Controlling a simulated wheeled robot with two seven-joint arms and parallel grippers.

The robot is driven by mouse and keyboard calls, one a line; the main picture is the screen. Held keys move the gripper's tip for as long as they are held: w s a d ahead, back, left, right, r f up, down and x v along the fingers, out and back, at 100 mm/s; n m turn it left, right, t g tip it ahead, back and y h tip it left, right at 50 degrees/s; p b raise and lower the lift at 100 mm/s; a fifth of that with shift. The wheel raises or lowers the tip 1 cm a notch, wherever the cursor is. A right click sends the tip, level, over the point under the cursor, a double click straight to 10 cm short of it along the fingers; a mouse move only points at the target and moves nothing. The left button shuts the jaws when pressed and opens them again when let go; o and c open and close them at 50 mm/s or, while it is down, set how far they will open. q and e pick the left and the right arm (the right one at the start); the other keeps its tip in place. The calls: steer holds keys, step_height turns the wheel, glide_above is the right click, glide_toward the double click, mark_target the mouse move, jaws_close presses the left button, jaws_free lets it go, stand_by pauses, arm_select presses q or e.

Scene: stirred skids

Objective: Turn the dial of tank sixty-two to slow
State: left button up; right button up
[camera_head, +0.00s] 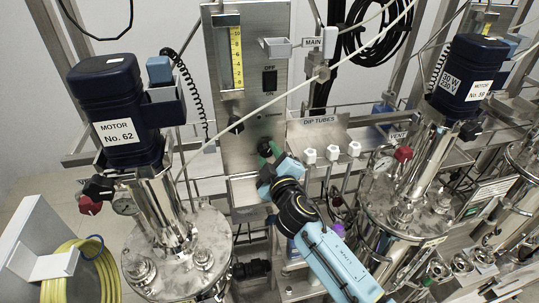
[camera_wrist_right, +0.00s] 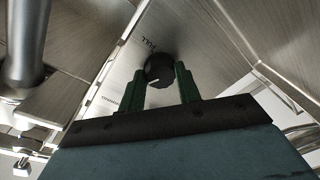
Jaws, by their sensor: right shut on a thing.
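The tank with a dark blue motor labelled "MOTOR No. 62" (camera_head: 107,95) stands at the left in the head view. To its right is a steel panel (camera_head: 238,105). My right gripper (camera_head: 268,152) is at the lower part of this panel. In the right wrist view, its green fingers (camera_wrist_right: 160,88) are shut on a round black dial (camera_wrist_right: 158,69) with a white pointer mark. The word "FULL" is printed beside the dial; other lettering is partly hidden or too small to read. My left gripper is not in view.
A second black knob (camera_head: 236,125) sits higher on the panel, below a yellow gauge (camera_head: 237,58) and a black switch (camera_head: 269,81). White valve caps (camera_head: 332,152) line the right side. Another motor tank (camera_head: 463,80) stands further right. A yellow hose (camera_head: 90,275) lies lower left.

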steer(key=n+p, duration=0.1)
steer(key=n, duration=0.4)
steer(key=shift+p, duration=0.35)
stand_by(0.4)
steer(key=o, duration=1)
steer(key=shift+s, duration=0.15)
steer(key=v, duration=1.3)
steer(key=shift+r, duration=0.3)
steer(key=shift+f, duration=0.1)
